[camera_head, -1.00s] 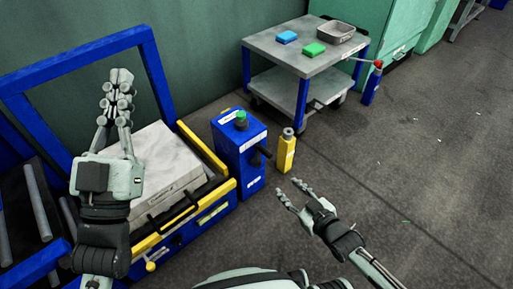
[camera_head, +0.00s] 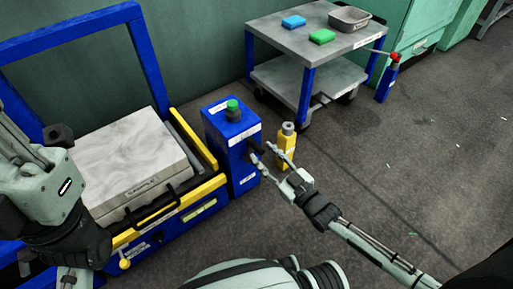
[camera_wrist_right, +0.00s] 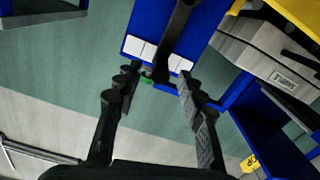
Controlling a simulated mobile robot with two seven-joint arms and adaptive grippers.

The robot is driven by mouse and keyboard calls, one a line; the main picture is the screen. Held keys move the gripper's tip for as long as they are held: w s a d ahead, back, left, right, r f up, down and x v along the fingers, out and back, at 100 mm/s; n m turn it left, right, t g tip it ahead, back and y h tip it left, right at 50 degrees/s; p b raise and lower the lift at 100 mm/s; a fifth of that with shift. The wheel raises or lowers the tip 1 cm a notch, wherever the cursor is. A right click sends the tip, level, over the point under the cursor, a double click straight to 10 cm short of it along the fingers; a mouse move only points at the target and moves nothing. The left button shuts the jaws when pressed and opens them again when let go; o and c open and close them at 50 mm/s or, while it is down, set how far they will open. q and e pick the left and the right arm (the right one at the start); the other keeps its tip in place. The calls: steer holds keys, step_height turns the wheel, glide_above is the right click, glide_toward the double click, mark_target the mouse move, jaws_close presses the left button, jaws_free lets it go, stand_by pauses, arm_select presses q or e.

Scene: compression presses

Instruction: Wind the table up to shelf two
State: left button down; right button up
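A blue post box (camera_head: 222,125) with a green button on top stands beside the press. A black crank handle (camera_wrist_right: 178,28) reaches from it between the fingers of my right gripper (camera_wrist_right: 158,90) in the right wrist view. In the head view, my right gripper (camera_head: 268,156) is open at the post's right side; I cannot tell whether it touches the handle. A grey slab-like block (camera_head: 130,150) with a black handle sits on the blue and yellow lift table (camera_head: 205,190). My left gripper (camera_head: 35,165) is at the left edge, its fingers cut off or hidden.
A yellow bottle-like post (camera_head: 287,150) stands on the floor close behind my right gripper. A grey cart (camera_head: 305,45) at the back carries a blue block, a green block and a tray. A blue frame (camera_head: 148,60) rises behind the slab.

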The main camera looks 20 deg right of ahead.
mark_target(251, 141)
steer(key=shift+b+x, duration=0.35)
steer(key=shift+x, duration=1.7)
jaws_close()
